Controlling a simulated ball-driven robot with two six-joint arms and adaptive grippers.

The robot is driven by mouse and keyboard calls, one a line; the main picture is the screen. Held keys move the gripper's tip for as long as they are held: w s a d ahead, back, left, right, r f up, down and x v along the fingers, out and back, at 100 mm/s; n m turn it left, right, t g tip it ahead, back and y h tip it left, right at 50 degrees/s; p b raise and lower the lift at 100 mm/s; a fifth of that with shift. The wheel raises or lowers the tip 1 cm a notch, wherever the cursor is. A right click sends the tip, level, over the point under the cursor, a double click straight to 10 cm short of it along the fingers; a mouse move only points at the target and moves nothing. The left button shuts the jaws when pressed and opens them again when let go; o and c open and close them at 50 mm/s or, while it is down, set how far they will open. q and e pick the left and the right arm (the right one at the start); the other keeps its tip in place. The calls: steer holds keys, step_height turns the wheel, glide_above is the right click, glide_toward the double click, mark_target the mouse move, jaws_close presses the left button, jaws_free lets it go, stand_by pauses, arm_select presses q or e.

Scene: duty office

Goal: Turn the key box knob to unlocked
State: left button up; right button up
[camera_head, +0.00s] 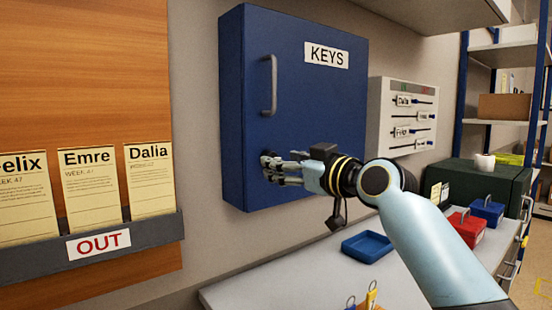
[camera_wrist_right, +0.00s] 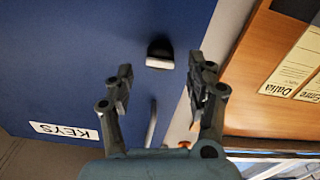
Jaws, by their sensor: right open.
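The blue key box (camera_head: 305,95) hangs on the wall, with a white KEYS label and a grey bar handle (camera_head: 269,85) on its door. In the right wrist view the key box (camera_wrist_right: 60,60) fills the left part. Its dark knob with a pale bar (camera_wrist_right: 159,54) shows ahead of my fingertips. My right gripper (camera_head: 268,170) is at the lower left of the door and hides most of the knob in the head view. In the right wrist view the right gripper (camera_wrist_right: 160,80) is open, its fingers apart and empty, with the knob between their lines. My left gripper is not in view.
A wooden board with an OUT rack (camera_head: 100,240) and name cards is on the left. A desk (camera_head: 300,275) below holds a blue tray (camera_head: 367,246). A white key panel (camera_head: 402,118) hangs right of the box. Red (camera_head: 467,227) and blue (camera_head: 487,209) boxes stand on the right.

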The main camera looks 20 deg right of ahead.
steer(key=shift+x, duration=1.6)
steer(key=shift+c, duration=0.4)
steer(key=c, duration=1.1)
steer(key=shift+o, duration=0.2)
steer(key=shift+m+p, duration=0.35)
steer(key=shift+m, duration=0.05)
steer(key=shift+m+p, duration=4.15)
steer(key=shift+m, duration=4.45)
